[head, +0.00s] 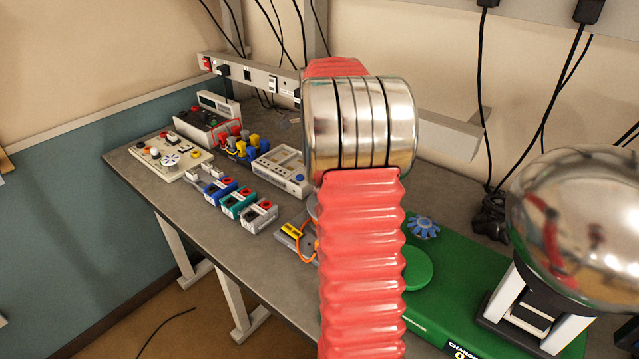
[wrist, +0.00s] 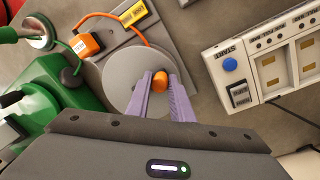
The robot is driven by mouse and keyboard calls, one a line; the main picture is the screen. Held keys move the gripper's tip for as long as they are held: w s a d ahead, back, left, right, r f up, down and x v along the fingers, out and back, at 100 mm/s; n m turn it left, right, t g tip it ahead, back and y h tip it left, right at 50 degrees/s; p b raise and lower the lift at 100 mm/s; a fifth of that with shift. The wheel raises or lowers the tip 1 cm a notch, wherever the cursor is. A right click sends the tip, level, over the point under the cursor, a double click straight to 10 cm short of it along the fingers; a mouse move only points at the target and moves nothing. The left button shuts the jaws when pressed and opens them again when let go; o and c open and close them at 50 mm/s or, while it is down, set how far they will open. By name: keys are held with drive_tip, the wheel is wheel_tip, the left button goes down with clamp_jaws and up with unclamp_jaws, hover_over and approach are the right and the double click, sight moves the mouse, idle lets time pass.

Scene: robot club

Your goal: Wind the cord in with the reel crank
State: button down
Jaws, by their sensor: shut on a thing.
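The cord reel's round grey disc (wrist: 122,82) shows in the wrist view on a grey base (wrist: 98,58) with a yellow label. Its orange crank knob (wrist: 159,83) stands between the two purple fingers of my gripper (wrist: 160,80), which is shut on it. The orange cord (wrist: 131,27) curves over the base. An orange block (wrist: 86,44) sits at the base's left. In the head view only part of the reel's base (head: 288,238) and the orange cord (head: 308,252) show; my red arm hides the rest, and the gripper too.
A white panel with a blue button (wrist: 229,64) stands right of the reel in the wrist view. A green unit (wrist: 35,100) is close on the left. In the head view, several coloured modules (head: 240,202) and a control box (head: 283,168) stand on the grey bench, with a chrome dome (head: 580,215) at right.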

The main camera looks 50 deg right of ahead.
drive_tip(key=d+m, duration=0.1)
drive_tip(key=m, duration=0.1)
drive_tip(key=d+m, duration=0.1)
drive_tip(key=m, duration=0.1)
drive_tip(key=shift+m, duration=0.3)
drive_tip(key=shift+s+d+m+t+y, duration=0.15)
drive_tip(key=shift+d+m, duration=0.2)
drive_tip(key=shift+m, duration=0.5)
drive_tip(key=shift+s+d+m+t+y, duration=0.1)
drive_tip(key=shift+s+d+m, duration=0.2)
drive_tip(key=shift+m, duration=0.6)
drive_tip(key=shift+s+d+m+t+y, duration=0.15)
drive_tip(key=shift+d+m, duration=0.25)
drive_tip(key=shift+m, duration=0.45)
drive_tip(key=shift+w, duration=0.1)
drive_tip(key=c, duration=1.6)
unclamp_jaws()
drive_tip(key=shift+o, duration=0.2)
drive_tip(key=shift+r, duration=0.1)
drive_tip(key=shift+r, duration=0.25)
wheel_tip(320, 180, up, 13)
drive_tip(key=d, duration=0.1)
drive_tip(key=shift+d, duration=0.2)
